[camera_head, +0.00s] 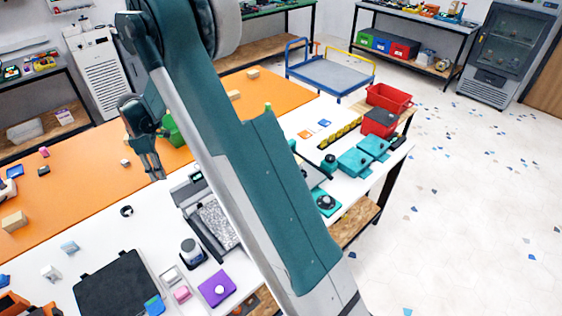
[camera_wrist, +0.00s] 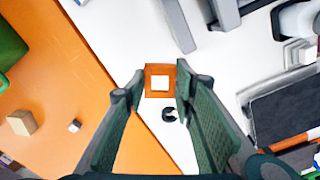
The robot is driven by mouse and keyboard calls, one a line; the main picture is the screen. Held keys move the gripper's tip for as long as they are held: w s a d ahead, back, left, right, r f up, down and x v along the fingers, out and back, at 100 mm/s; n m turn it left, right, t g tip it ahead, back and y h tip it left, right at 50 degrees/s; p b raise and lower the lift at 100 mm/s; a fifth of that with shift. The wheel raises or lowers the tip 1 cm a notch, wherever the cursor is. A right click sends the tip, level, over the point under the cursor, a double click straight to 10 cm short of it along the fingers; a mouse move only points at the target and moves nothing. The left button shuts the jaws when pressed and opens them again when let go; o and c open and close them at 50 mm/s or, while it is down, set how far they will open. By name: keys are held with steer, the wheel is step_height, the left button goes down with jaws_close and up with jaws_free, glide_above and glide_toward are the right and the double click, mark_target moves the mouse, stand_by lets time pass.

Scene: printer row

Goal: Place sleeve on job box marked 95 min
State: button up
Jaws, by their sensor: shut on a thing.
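My gripper (camera_wrist: 160,82) is shut on an orange square sleeve (camera_wrist: 149,80) with a pale centre, held between its fingertips in the wrist view. In the head view my gripper (camera_head: 157,173) points down over the table, near the border of its orange and white areas. The sleeve cannot be made out there. No mark reading 95 min is legible in either view, so I cannot tell which thing is that job box.
A black ring (camera_head: 127,211) lies on the white surface below my gripper. A green bin (camera_head: 172,130) stands behind it. A black mat (camera_head: 110,290), purple box (camera_head: 210,291) and grey machine (camera_head: 190,188) occupy the front. My arm hides part of the table.

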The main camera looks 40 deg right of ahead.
steer(key=s+d+r+m+p, duration=0.1)
steer(key=s+d+r+m, duration=0.15)
steer(key=s+d, duration=0.7)
steer(key=s+d+r+m, duration=0.2)
steer(key=s+d+m, duration=0.15)
steer(key=d, duration=1.25)
steer(key=s+d+r+m+p, duration=0.1)
steer(key=s+d+r+m, duration=0.3)
steer(key=d, duration=0.9)
steer(key=s+d+m, duration=0.2)
steer(key=s+d, duration=0.7)
steer(key=s, duration=0.2)
steer(key=shift+s+d+f+p, duration=0.3)
steer(key=shift+p, duration=0.1)
steer(key=shift+f, duration=0.1)
steer(key=shift+f, duration=2.85)
steer(key=shift+f, duration=0.15)
steer(key=shift+f, duration=1.95)
steer(key=shift+f, duration=0.15)
